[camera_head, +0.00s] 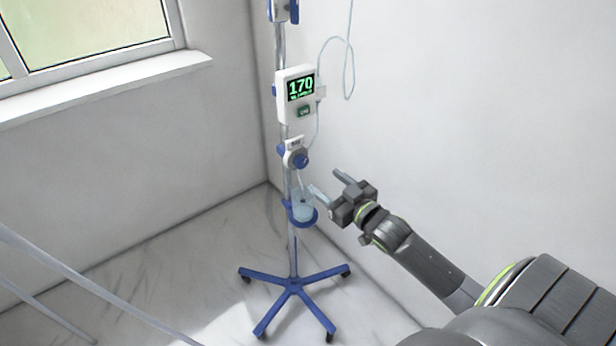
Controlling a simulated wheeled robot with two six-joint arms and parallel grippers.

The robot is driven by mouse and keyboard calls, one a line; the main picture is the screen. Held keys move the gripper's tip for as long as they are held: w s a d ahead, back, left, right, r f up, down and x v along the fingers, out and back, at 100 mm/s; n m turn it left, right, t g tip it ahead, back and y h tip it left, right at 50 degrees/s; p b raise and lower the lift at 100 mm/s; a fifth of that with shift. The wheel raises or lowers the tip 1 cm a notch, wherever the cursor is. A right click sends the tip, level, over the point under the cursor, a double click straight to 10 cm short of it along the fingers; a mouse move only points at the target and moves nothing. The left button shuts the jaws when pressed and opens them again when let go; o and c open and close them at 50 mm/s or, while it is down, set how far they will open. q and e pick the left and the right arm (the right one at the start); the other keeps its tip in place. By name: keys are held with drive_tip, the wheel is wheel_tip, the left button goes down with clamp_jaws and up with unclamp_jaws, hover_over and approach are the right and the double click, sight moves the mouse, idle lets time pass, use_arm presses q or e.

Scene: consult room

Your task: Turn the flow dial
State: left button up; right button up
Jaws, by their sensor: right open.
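The flow dial (301,160) is a small blue knob on a white and grey body, clamped to the pole of an IV stand (294,287) with a blue wheeled base. Above it a white monitor (297,95) shows "170" in green digits. My right gripper (327,184) is open and empty, to the right of and below the dial, apart from it. One of its fingertips is close to the clear cup below the dial; I cannot tell if they touch. My left gripper is out of view.
A clear cup (303,207) sits in a blue ring holder on the pole. A thin tube (347,68) loops beside the monitor. White walls meet behind the stand, with a window sill (110,84) at left. Pale rails (88,282) cross the lower left.

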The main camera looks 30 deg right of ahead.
sight(304, 164)
drive_tip(key=w, duration=0.2)
drive_tip(key=w+b, duration=0.1)
drive_tip(key=w, duration=0.1)
drive_tip(key=w+b, duration=0.1)
drive_tip(key=w, duration=0.2)
drive_tip(key=shift+a+f, duration=0.1)
drive_tip(key=shift+a, duration=0.15)
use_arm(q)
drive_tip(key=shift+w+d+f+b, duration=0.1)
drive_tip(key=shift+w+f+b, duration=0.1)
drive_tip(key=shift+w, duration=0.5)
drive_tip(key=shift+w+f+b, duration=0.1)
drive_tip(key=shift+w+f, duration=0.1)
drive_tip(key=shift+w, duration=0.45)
use_arm(e)
drive_tip(key=shift+w+a, duration=0.1)
drive_tip(key=shift+w, duration=0.7)
drive_tip(key=c, duration=1)
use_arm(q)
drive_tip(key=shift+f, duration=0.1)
use_arm(e)
drive_tip(key=shift+n+b, duration=0.4)
drive_tip(key=shift+n, duration=0.6)
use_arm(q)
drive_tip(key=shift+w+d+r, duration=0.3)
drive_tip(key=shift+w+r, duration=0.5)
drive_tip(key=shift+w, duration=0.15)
